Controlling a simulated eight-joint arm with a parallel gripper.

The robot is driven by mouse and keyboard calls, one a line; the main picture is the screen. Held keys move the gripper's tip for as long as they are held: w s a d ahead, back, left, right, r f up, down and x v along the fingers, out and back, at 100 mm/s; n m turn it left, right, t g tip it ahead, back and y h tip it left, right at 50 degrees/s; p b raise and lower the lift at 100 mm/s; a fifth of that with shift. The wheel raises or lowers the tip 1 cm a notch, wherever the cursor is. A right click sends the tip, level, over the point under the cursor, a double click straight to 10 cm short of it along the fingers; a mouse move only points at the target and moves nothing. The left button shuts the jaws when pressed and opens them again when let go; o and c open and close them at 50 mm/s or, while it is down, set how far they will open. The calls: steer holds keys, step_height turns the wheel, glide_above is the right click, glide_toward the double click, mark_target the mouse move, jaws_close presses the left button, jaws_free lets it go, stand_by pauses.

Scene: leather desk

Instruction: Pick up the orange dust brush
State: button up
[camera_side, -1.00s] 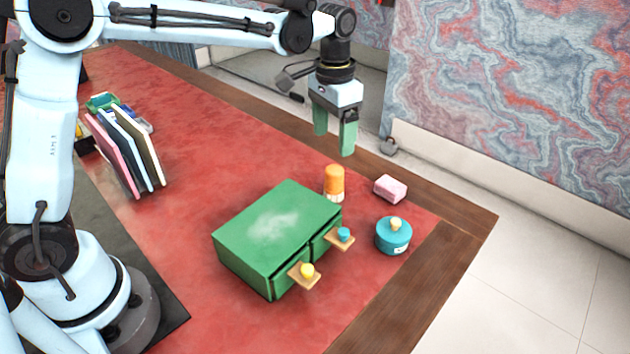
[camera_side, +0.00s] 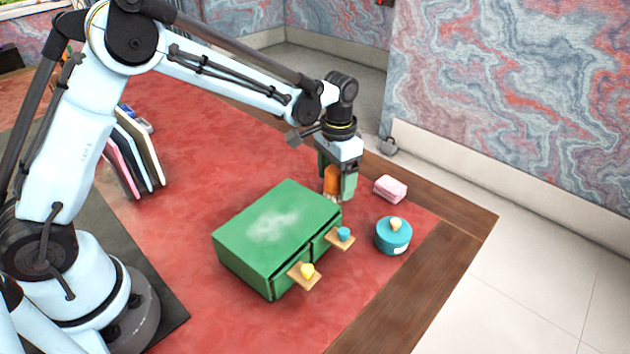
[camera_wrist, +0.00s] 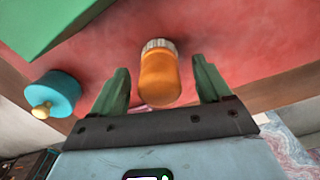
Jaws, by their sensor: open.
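The orange dust brush (camera_side: 331,180) stands upright on the red desk top behind the green drawer box, its pale bristles down. In the wrist view the brush (camera_wrist: 159,76) shows its orange body and pale bristle end between the two green fingers. My gripper (camera_side: 337,182) is lowered around the brush, with a finger on either side. In the wrist view my gripper (camera_wrist: 162,85) is open, with a gap between each finger and the brush. The near finger hides part of the brush in the side view.
A green box (camera_side: 275,235) with two slightly open drawers stands close in front of the brush. A pink block (camera_side: 390,188) and a teal lidded pot (camera_side: 393,235) are to the right. Upright books (camera_side: 133,152) stand at the left.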

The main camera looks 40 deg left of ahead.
steer(key=shift+f, duration=0.8)
steer(key=shift+c, duration=0.3)
steer(key=c, duration=1.2)
steer(key=shift+r, duration=0.65)
step_height(320, 180, up, 3)
steer(key=shift+f, duration=0.1)
steer(key=s+d+r, duration=0.7)
steer(key=d, duration=0.2)
steer(key=shift+s+d, duration=0.1)
